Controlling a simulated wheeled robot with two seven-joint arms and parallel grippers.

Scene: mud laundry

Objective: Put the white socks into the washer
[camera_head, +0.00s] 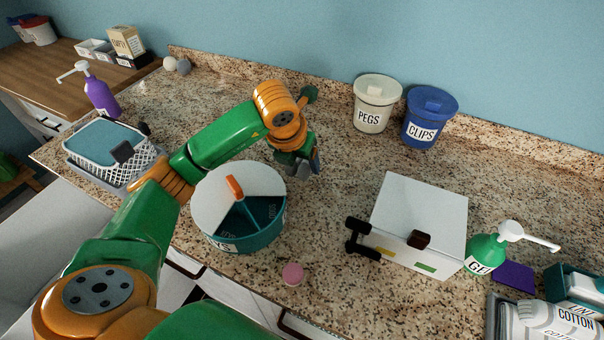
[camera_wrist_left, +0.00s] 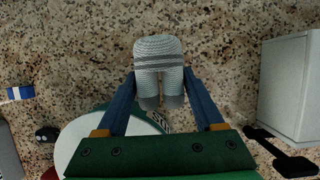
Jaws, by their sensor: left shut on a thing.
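My left gripper (camera_head: 302,166) hangs over the counter just right of and behind a round teal tub (camera_head: 232,240). In the left wrist view, it is shut on a pale, grey-striped sock bundle (camera_wrist_left: 158,58), held between its two blue fingers. In the head view my arm and gripper mostly hide the bundle. A white box (camera_head: 420,215) with a black handle and a dark knob stands on the counter to the right; its side also shows in the left wrist view (camera_wrist_left: 290,85). I cannot tell which thing is the washer. My right gripper is not in view.
A PEGS bucket (camera_head: 372,115) and a CLIPS bucket (camera_head: 428,130) stand at the back. A basket (camera_head: 145,160) and purple bottle (camera_head: 100,95) are left. A green bottle (camera_head: 485,255) and a COTTON-labelled bundle (camera_head: 555,322) are right. A pink disc (camera_head: 292,273) lies in front.

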